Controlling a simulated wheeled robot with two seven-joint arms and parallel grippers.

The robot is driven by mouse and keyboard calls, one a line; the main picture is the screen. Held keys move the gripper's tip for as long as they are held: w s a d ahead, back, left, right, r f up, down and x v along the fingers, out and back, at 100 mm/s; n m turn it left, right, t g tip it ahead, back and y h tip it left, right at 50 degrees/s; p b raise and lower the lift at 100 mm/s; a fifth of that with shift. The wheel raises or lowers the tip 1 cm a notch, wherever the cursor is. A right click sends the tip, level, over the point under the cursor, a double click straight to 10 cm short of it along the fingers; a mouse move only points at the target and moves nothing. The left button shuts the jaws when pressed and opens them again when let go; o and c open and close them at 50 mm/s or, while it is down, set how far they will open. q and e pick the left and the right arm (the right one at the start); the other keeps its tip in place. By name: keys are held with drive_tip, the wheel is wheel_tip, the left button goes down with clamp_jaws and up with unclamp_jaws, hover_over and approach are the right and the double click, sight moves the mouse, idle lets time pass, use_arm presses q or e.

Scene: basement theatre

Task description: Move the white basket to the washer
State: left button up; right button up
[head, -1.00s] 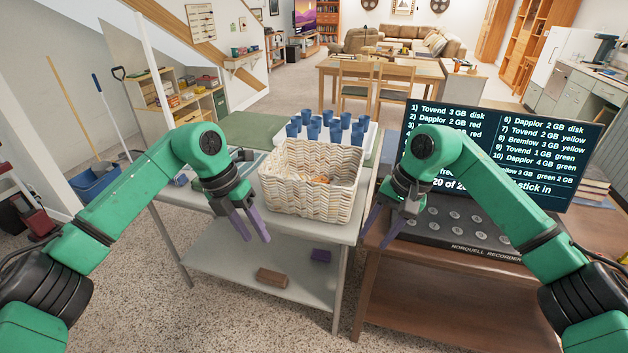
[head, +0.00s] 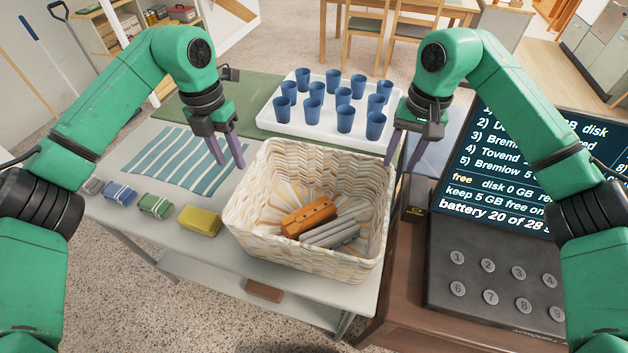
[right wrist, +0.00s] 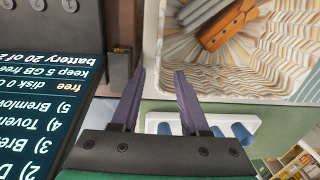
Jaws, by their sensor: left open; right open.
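The white woven basket (head: 254,225) stands on the light grey table (head: 150,222), near its right end. An orange-brown block with holes (head: 309,216) and a grey ridged bundle (head: 331,232) lie inside it. My left gripper (head: 231,161) is open and empty just beyond the basket's back left corner. My right gripper (head: 402,164) is open and empty at the basket's back right side. No washer can be made out.
A white tray (head: 270,121) with several blue cups stands behind the basket. A striped cloth (head: 180,160), a yellow pack (head: 199,221) and smaller bundles lie left. A recorder with a screen (head: 488,275) stands on the brown table at right. A brown block (head: 264,291) lies on the lower shelf.

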drive_tip(key=shift+w, duration=0.35)
use_arm(q)
drive_tip(key=s, duration=0.1)
drive_tip(key=s+r, duration=0.1)
drive_tip(key=shift+s+r, duration=0.2)
drive_tip(key=shift+s, duration=0.1)
use_arm(e)
drive_tip(key=s+r, duration=0.1)
drive_tip(key=s, duration=0.2)
use_arm(q)
drive_tip(key=shift+s+f, duration=0.1)
drive_tip(key=shift+f, duration=0.1)
approach(245, 202)
use_arm(e)
hover_over(383, 202)
drive_tip(key=w+d, duration=0.1)
wheel_tip(383, 202, down, 5)
drive_tip(key=shift+w+d+r, duration=0.1)
use_arm(q)
wheel_tip(383, 202, down, 11)
drive_tip(key=shift+d+r, duration=0.1)
drive_tip(key=shift+r, duration=0.05)
use_arm(e)
drive_tip(key=f, duration=1)
drive_tip(key=shift+a, duration=0.35)
drive_tip(key=shift+r, duration=0.1)
use_arm(q)
clamp_jaws()
use_arm(e)
clamp_jaws()
